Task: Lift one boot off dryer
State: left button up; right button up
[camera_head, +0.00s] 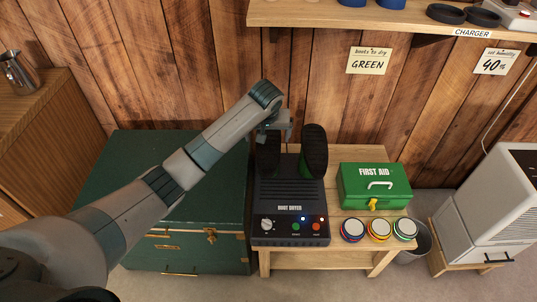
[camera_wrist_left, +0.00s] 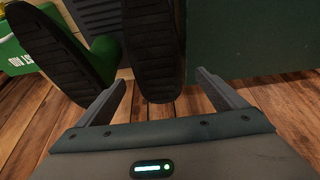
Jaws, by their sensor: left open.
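The black boot dryer (camera_head: 290,208) stands on a low wooden table, with a knob and lit buttons on its front. Two boots sit sole-up on it. The right boot (camera_head: 314,150) shows a dark sole and some green. The left boot (camera_head: 268,158) is partly hidden by my left gripper (camera_head: 275,128), which is above and close to it. In the left wrist view, one dark sole (camera_wrist_left: 153,50) reaches between my open fingers, apart from both. The other boot (camera_wrist_left: 65,50), green with a black sole, lies to the left of it. My right gripper is not in view.
A green first aid box (camera_head: 375,187) and several round tins (camera_head: 379,230) stand right of the dryer. A large green chest (camera_head: 190,215) is at left, under my arm. A wooden shelf (camera_head: 400,18) overhangs the back, with the plank wall behind.

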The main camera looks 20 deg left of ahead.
aim_at(268, 141)
pick_arm(q)
jog(key=x, duration=0.3)
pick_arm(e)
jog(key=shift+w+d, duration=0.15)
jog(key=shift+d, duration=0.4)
pick_arm(q)
jog(key=shift+w+f, duration=0.15)
jog(key=shift+f, duration=0.05)
jog(key=shift+w+f, duration=0.4)
jog(key=shift+f, duration=0.15)
jog(key=x, duration=0.2)
jog(key=shift+w+f, duration=0.3)
jog(key=shift+f, duration=0.05)
jog(key=shift+w+a+f, duration=0.1)
jog(key=shift+w+f, duration=0.05)
jog(key=shift+f, duration=0.15)
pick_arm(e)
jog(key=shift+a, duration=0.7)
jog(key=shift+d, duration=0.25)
